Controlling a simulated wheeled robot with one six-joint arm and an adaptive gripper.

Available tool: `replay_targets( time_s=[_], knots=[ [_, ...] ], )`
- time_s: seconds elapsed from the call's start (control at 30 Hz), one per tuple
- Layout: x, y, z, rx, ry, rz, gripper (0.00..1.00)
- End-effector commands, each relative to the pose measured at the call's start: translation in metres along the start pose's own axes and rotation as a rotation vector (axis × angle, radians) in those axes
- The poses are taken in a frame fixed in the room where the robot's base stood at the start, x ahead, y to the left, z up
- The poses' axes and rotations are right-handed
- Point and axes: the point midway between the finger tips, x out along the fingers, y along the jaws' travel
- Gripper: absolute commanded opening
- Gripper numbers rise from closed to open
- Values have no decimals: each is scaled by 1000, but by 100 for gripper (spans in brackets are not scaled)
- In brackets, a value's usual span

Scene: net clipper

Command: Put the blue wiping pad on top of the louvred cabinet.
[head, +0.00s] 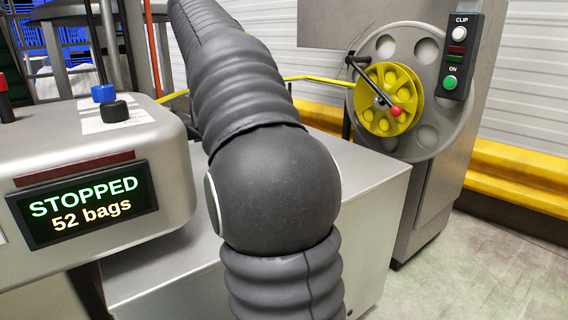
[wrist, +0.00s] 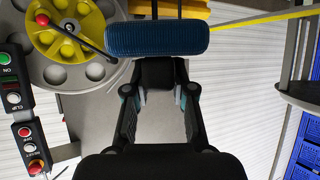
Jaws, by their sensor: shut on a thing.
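The blue wiping pad (wrist: 157,38), ribbed and rounded at its ends, lies across the top of the wrist view. In the head view my arm fills the middle, and neither the gripper nor the pad shows. A low grey metal cabinet (head: 375,185) stands behind my arm in the head view. No louvres show on it, so I cannot tell whether it is the louvred cabinet.
A grey machine housing with a "STOPPED 52 bags" display (head: 82,203) stands at left. A yellow reel (head: 388,100) with a crank and a CLIP/ON button panel (head: 458,55) are at right. A yellow rail (head: 515,170) runs along the wall. Floor is clear at lower right.

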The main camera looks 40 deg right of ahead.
Motion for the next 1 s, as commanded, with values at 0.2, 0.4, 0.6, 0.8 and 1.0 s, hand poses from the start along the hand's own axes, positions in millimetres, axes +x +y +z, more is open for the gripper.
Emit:
replay_targets(
  time_s=[0.2, 0.4, 0.6, 0.8, 1.0],
  knots=[
    [88, 93, 24, 120, -4, 230, 0],
    [139, 170, 44, 208, -4, 391, 0],
    [161, 213, 56, 255, -2, 474, 0],
    [176, 208, 64, 263, -4, 489, 0],
    [202, 173, 76, 261, -5, 488, 0]
  ],
)
